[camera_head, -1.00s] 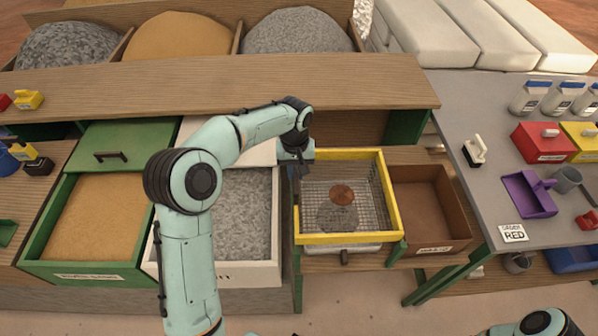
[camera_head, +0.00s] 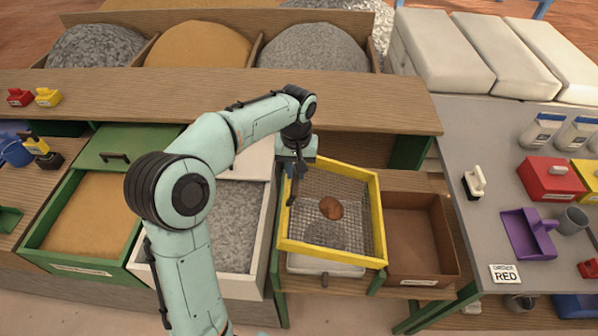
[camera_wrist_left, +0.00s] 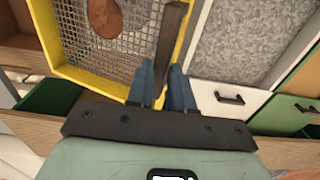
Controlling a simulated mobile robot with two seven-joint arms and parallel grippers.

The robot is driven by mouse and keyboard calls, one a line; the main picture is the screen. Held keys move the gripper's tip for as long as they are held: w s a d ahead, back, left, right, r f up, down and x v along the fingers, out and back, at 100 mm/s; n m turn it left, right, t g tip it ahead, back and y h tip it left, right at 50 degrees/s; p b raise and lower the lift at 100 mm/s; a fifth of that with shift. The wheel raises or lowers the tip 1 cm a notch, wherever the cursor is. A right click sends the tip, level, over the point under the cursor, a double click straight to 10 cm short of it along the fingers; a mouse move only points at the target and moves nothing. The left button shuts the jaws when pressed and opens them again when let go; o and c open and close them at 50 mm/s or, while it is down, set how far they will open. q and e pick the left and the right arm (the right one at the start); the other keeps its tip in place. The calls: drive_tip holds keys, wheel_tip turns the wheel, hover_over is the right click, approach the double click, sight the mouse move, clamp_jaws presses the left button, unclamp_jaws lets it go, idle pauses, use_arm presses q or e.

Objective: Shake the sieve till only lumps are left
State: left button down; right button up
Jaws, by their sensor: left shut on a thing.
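The sieve has a yellow frame (camera_head: 376,215) and a wire mesh, and it sits tilted above a white tray (camera_head: 310,264). A reddish-brown lump (camera_head: 331,208) lies on the mesh, with a patch of grey stuff below it in the picture; I cannot tell whether the grey lies on the mesh or beneath it. My left gripper (camera_head: 294,190) is shut on the sieve's dark handle at its left side. The left wrist view shows the handle (camera_wrist_left: 172,35) between the blue fingers, beside the yellow frame (camera_wrist_left: 183,45). My right gripper is not in view.
An empty brown bin (camera_head: 418,235) stands right of the sieve. A white bin of grey gravel (camera_head: 232,225) and a green bin of sand (camera_head: 90,215) stand left. A wooden shelf (camera_head: 220,95) runs behind. A purple scoop (camera_head: 528,235) lies on the right-hand grey table.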

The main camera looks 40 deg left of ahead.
use_arm(q)
drive_tip(key=shift+w+d+f, duration=0.1)
drive_tip(key=shift+d+f, duration=0.15)
drive_tip(key=shift+d, duration=0.25)
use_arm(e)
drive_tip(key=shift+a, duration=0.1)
use_arm(q)
drive_tip(key=c, duration=1.1)
unclamp_jaws()
drive_tip(key=shift+w+d, duration=0.15)
drive_tip(key=shift+w, duration=0.05)
drive_tip(key=shift+r, duration=0.15)
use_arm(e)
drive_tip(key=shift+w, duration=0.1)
use_arm(q)
drive_tip(key=r, duration=0.4)
drive_tip(key=r+p, duration=0.1)
drive_tip(key=r, duration=0.8)
drive_tip(key=shift+s+a+r+p, duration=0.1)
drive_tip(key=shift+s+a+p, duration=0.05)
drive_tip(key=shift+a+p, duration=0.2)
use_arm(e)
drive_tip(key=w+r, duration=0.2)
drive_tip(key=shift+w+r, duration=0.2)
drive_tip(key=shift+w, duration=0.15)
